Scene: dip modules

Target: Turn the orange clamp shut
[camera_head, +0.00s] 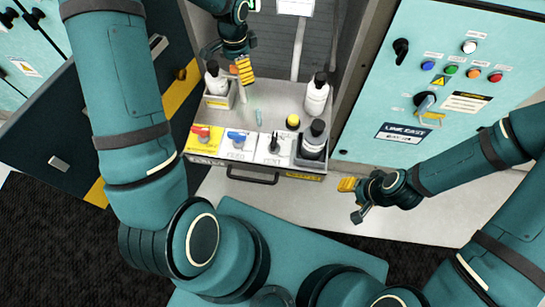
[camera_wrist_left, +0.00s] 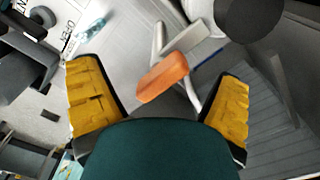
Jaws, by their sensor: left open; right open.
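The orange clamp (camera_wrist_left: 163,77) shows in the left wrist view as an orange grip on pale metal arms. It lies between the two yellow-padded fingers of my open left gripper, with space on both sides, and neither finger visibly touches it.
The grey tray (camera_head: 268,108) carries a red-handled valve (camera_head: 201,133), a blue-handled valve (camera_head: 237,137), a black knob (camera_head: 274,142) and white bottles with black caps (camera_head: 316,95). A teal control cabinet (camera_head: 380,80) stands at the right. Floor before the tray is clear.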

